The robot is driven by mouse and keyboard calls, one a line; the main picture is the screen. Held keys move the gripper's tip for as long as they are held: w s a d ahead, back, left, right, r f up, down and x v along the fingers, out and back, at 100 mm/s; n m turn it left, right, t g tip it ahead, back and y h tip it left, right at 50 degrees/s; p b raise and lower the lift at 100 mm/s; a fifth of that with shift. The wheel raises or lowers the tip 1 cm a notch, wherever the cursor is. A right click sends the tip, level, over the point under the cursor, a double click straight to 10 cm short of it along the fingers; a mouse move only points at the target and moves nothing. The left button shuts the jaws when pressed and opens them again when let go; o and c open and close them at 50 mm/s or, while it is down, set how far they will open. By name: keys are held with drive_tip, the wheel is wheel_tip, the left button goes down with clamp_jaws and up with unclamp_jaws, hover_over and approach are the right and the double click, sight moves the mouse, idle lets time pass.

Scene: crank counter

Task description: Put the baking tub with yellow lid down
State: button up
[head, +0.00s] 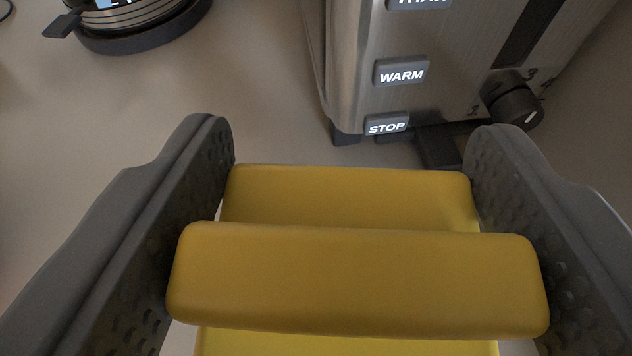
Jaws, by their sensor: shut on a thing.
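The baking tub's yellow lid (356,280) fills the lower middle of the head view, with a raised bar across its top. My gripper (350,165) has one grey dimpled finger on each side of the lid and is shut on the tub. The tub's body below the lid is hidden, so I cannot tell whether it touches the counter.
A steel toaster (430,60) with WARM and STOP buttons and a dark knob (515,107) stands just beyond the tub. A round dark-based appliance (145,25) is at the upper left. The pale counter (110,120) is bare at the left between them.

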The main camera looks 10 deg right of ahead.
wheel_tip(320, 180, down, 3)
drive_tip(key=shift+s+f, duration=0.1)
drive_tip(key=shift+f, duration=0.1)
drive_tip(key=shift+r, duration=0.1)
drive_tip(key=o, duration=1.5)
drive_tip(key=shift+v, duration=6)
